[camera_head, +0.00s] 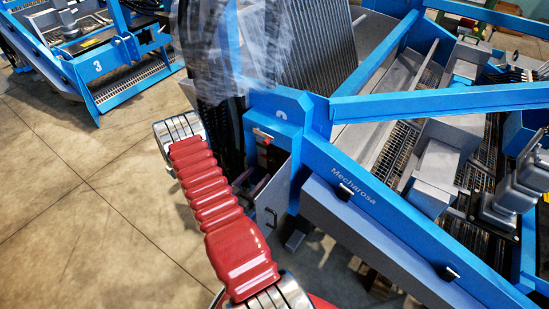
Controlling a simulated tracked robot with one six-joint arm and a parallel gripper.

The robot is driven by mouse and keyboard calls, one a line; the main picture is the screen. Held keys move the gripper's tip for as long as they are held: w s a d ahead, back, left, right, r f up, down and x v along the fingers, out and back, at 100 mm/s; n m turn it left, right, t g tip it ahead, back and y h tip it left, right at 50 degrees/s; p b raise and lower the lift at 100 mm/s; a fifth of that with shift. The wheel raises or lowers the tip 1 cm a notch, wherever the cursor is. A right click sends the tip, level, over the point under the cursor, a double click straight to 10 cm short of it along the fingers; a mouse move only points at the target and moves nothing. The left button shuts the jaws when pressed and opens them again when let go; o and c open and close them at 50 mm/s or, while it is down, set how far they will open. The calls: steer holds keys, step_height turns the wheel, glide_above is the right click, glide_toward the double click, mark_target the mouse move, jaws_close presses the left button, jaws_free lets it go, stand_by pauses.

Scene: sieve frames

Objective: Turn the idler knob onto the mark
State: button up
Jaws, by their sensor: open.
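No knob or mark can be picked out for certain. A small orange-red part (263,135) sits at the top of a recess in the blue corner post of the near machine (390,235). It is too small to tell whether it is the idler knob. A grey open panel (272,205) hangs below it. My arm, with a ribbed red sleeve and metal rings, rises from the bottom edge just left of this post. My gripper cannot be made out in this view. A dark, partly see-through shape covers the area above the post.
Blue beams and grey troughs of the near machine fill the right side, with grey blocks (435,170) inside. A second blue machine marked 3 (97,68) stands at the upper left. The tiled floor (85,200) at the left is clear.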

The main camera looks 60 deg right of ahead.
mark_target(272, 160)
steer(key=d, duration=0.4)
steer(key=s+d, duration=0.1)
steer(key=d, duration=0.3)
steer(key=s+d, duration=0.1)
steer(key=d, duration=0.3)
steer(key=shift+d, duration=0.3)
steer(key=shift+c, duration=0.7)
steer(key=c, duration=0.9)
